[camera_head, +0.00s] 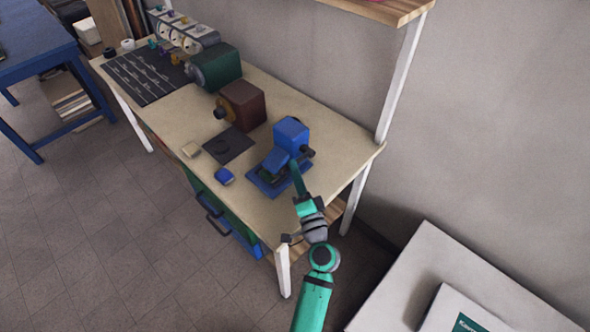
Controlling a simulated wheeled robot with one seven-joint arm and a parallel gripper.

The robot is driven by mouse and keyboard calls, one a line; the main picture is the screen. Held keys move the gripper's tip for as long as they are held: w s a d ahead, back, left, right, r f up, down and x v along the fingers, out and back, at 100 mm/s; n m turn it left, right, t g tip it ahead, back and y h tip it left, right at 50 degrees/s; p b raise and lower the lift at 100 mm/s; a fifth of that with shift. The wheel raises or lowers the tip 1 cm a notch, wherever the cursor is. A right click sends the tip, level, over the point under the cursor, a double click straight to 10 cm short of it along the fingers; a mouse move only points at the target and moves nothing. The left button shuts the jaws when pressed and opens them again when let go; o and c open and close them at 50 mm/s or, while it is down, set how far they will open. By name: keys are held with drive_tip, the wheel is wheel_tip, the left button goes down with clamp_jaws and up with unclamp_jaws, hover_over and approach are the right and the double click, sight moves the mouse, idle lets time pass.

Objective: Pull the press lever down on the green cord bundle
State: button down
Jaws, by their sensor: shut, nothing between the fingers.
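A blue press (291,137) stands near the right end of the workbench. It has an upright blue block, a slanted blue part in front and a blue base plate (267,188). A dark knob (307,152) sticks out on its right side; I cannot tell whether this belongs to the press lever. My teal arm reaches up from the bottom of the picture. My gripper (294,164) is shut and empty, close to the press's right front; I cannot tell whether it touches. I cannot make out a green cord bundle; my gripper and the slanted part may hide it.
On the bench (253,218) are a brown machine (246,104), a green machine (217,66), a dark mat (228,147), a beige block (191,150) and a small blue object (225,176). A shelf post (403,75) rises behind on the right. A white surface (440,270) stands at lower right.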

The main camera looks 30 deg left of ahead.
drive_tip(key=s+d+f, duration=0.1)
drive_tip(key=d, duration=0.8)
drive_tip(key=shift+s+f, duration=0.15)
drive_tip(key=shift+s, duration=0.2)
drive_tip(key=shift+d, duration=0.15)
drive_tip(key=shift+s, duration=0.1)
drive_tip(key=s+d+f+m+t+h, duration=0.1)
drive_tip(key=s+d+f+m+h, duration=0.1)
drive_tip(key=s+d+f+h, duration=1.05)
drive_tip(key=s+d+r+n+h, duration=0.1)
drive_tip(key=s+d+r+n, duration=0.2)
drive_tip(key=s, duration=0.6)
drive_tip(key=s+d+r+n+t+h, duration=0.1)
drive_tip(key=s+d, duration=0.4)
drive_tip(key=s, duration=0.5)
wheel_tip(320, 180, up, 3)
drive_tip(key=shift+s+f+n+h, duration=0.15)
drive_tip(key=shift+n+h, duration=0.3)
drive_tip(key=shift+n, duration=0.75)
